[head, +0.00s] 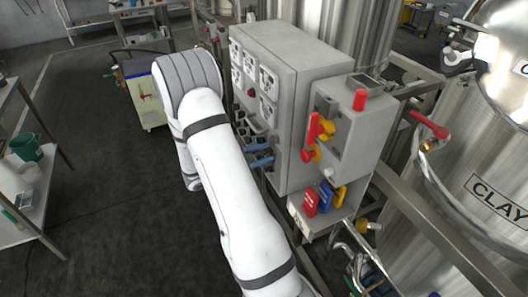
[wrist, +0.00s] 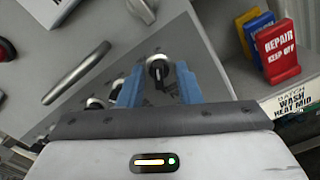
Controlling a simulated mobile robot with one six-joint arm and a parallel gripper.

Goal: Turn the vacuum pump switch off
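A row of black rotary switches sits on the grey panel of the control box (head: 300,62). In the wrist view one black switch knob (wrist: 158,72) with a pale pointer line shows between the blue fingertips of my gripper (wrist: 158,85). The fingers are open, with a gap on each side of the knob. More knobs (wrist: 97,103) lie to the left, partly hidden by the left finger and my gripper body. No readable label shows which one is the vacuum pump switch. In the head view my gripper (head: 262,155) is at the box's left face.
A metal handle (wrist: 78,78) stands out from the panel left of the knobs. Red, yellow and blue tags (head: 325,197) stand on a ledge below the box. Red and yellow levers (head: 316,135) stick out of its right part. Steel tanks (head: 490,120) stand at right.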

